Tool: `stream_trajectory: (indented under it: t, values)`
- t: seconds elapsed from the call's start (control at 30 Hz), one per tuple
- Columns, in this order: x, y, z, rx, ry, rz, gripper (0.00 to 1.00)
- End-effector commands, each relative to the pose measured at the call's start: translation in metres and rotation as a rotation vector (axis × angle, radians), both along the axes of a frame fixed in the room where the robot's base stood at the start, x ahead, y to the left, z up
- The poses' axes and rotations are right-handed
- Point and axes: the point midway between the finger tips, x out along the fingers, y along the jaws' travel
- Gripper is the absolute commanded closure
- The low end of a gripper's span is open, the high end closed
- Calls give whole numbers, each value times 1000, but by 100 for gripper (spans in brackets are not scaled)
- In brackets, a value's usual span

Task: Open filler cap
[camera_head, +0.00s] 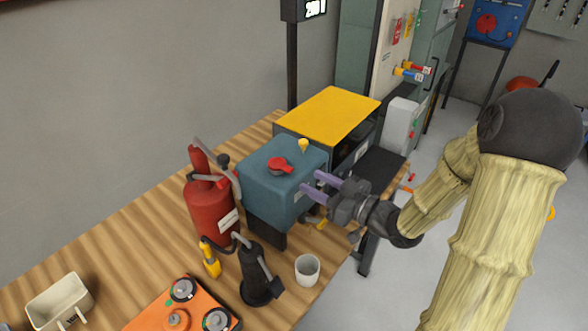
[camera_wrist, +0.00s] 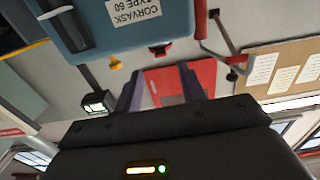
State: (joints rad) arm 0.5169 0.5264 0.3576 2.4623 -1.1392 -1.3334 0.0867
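A blue-grey box-shaped unit (camera_head: 272,200) stands on the wooden bench, with a red cap (camera_head: 280,166) on its top that looks like the filler cap. A small yellow knob (camera_head: 303,145) stands beside it. In the wrist view, the picture is upside down: the unit (camera_wrist: 110,25) with its CORVASK TYPE 60 label is at the top, and the red cap (camera_wrist: 160,49) shows at its edge. My gripper (camera_head: 313,184) is open, with two purple fingers apart and nothing between them. It is right of the unit, apart from the cap.
A red fire extinguisher (camera_head: 208,199) is left of the unit. A black pump-like can (camera_head: 257,276) and white cup (camera_head: 307,270) stand in front. A yellow-topped machine (camera_head: 329,113) is behind. An orange plate (camera_head: 165,310) lies near the bottom. Space above the cap looks clear.

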Motion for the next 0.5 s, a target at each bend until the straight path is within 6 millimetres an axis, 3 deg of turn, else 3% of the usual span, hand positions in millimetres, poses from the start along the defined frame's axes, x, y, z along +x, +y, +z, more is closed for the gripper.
stream_trajectory:
  t: [0.3,0.5]
  values:
    - [33,44,1,1,0,5,60]
    - [42,54,0,1,0,0,60]
